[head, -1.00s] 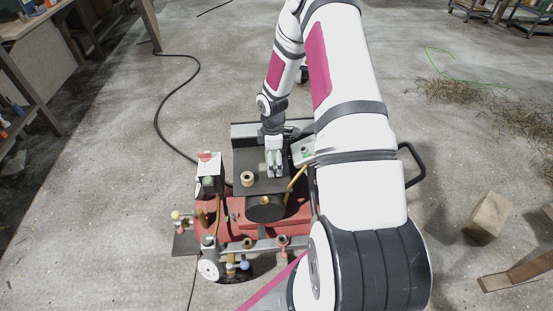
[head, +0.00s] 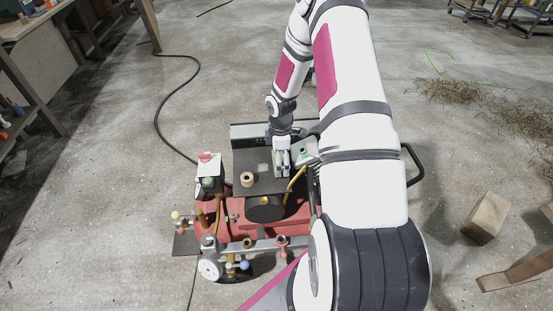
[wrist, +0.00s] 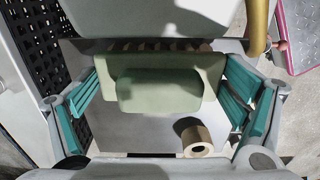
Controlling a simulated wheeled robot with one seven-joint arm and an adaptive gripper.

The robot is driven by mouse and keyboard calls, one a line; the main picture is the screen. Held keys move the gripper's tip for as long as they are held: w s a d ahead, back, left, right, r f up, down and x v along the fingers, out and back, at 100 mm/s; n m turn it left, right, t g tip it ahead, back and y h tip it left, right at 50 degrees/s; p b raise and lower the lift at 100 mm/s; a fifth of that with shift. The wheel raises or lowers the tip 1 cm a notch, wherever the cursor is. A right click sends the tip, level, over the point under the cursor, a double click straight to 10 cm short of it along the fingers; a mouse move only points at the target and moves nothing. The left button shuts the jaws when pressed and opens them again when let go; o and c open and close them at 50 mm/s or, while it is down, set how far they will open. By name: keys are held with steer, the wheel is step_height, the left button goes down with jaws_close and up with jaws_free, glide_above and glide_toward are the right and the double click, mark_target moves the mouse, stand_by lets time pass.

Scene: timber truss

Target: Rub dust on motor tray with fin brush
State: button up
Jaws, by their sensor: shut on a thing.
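My gripper (head: 282,172) points down over the dark motor tray (head: 245,157) on the red machine. In the wrist view its teal-padded fingers (wrist: 165,98) stand on both sides of a pale green block, which I take to be the fin brush (wrist: 160,90). The gripper is shut on it. The brush's underside is hidden, so I cannot tell whether it touches the tray. A small pale patch, possibly dust, shows on the tray (head: 264,167) just left of the gripper. The tray also shows as a grey surface in the wrist view (wrist: 130,138).
A tan ring (head: 247,180) stands on the tray's front left, and in the wrist view (wrist: 196,140) near the right finger. A brass pipe (head: 297,178) rises right of the gripper. A black cable (head: 160,110) crosses the floor.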

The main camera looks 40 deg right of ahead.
steer(key=shift+r, duration=0.15)
steer(key=shift+r+p, duration=1.8)
steer(key=shift+r, duration=1.1)
